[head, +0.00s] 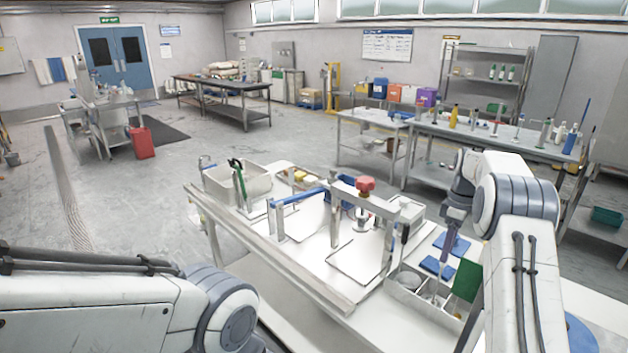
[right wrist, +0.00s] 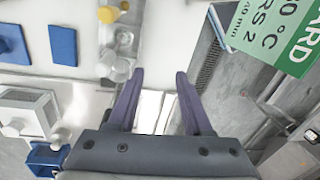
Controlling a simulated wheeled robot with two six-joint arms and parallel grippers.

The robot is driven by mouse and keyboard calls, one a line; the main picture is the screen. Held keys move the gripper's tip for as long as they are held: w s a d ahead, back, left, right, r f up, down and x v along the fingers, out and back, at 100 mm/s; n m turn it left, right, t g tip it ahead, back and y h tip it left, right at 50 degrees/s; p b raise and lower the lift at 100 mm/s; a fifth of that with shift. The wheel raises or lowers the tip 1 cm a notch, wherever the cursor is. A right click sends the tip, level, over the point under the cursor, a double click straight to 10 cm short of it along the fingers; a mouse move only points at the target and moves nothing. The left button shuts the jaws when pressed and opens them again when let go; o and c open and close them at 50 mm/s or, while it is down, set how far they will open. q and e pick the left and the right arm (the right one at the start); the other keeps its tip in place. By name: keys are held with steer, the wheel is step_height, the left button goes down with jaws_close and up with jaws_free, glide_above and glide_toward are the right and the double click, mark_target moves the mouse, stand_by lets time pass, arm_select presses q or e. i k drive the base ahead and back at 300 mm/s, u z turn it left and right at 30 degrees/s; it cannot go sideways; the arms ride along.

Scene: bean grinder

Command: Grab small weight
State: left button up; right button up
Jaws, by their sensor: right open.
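My right gripper (right wrist: 160,78) is open and empty in the right wrist view, with its two purple-grey fingers apart. In the head view the right gripper (head: 446,245) hangs over the right part of the bench, near a divided tray (head: 408,296). Small round yellow and pale pieces (right wrist: 118,68) lie just beyond the left fingertip in the wrist view; another yellow-topped piece (right wrist: 108,14) is farther up. I cannot tell which of these is the small weight. Only the link of my left arm shows; its gripper is out of view.
A metal frame with a red knob (head: 366,184) stands on the bench (head: 275,262). A grey bin (head: 222,186) is at its far left.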

mark_target(331, 179)
steer(key=u, duration=0.75)
steer(key=i, duration=1.05)
steer(key=u, duration=0.75)
steer(key=i, duration=1.3)
steer(key=z, duration=0.8)
steer(key=i, duration=0.85)
steer(key=z, duration=1.2)
steer(key=i, duration=0.35)
steer(key=z, duration=0.3)
